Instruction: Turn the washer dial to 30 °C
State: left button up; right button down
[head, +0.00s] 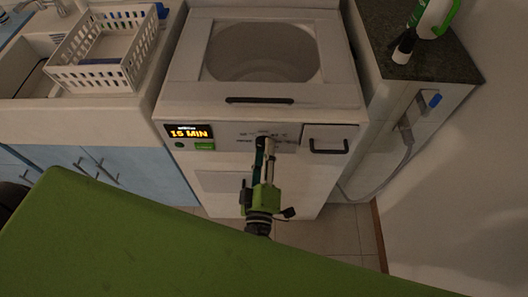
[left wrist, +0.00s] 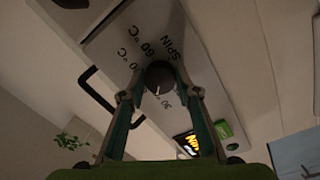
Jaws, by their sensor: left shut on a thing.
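The white washer (head: 240,93) stands in the middle of the head view, with its dial panel on the front. The dark round dial (left wrist: 159,76) shows in the left wrist view; a small pale mark on it points down the picture. Labels around it include "SPIN", "60 °C" and, below it, a partly hidden one that looks like "30". In the head view the dial is hidden behind my left gripper (head: 264,142), which reaches straight to the panel. My left gripper (left wrist: 160,92) is shut on the dial, one finger on each side. My right gripper is not in view.
A lit "15 MIN" display (head: 188,132) and a green button (head: 205,146) are left of the dial. A drawer with a black handle (head: 328,147) is at its right. A white basket (head: 104,48) and a dark countertop (head: 440,62) flank the washer.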

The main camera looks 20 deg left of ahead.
pick_arm(q)
jog(key=shift+n, duration=0.4)
jog(key=o, duration=1.1)
jog(key=v, duration=1.2)
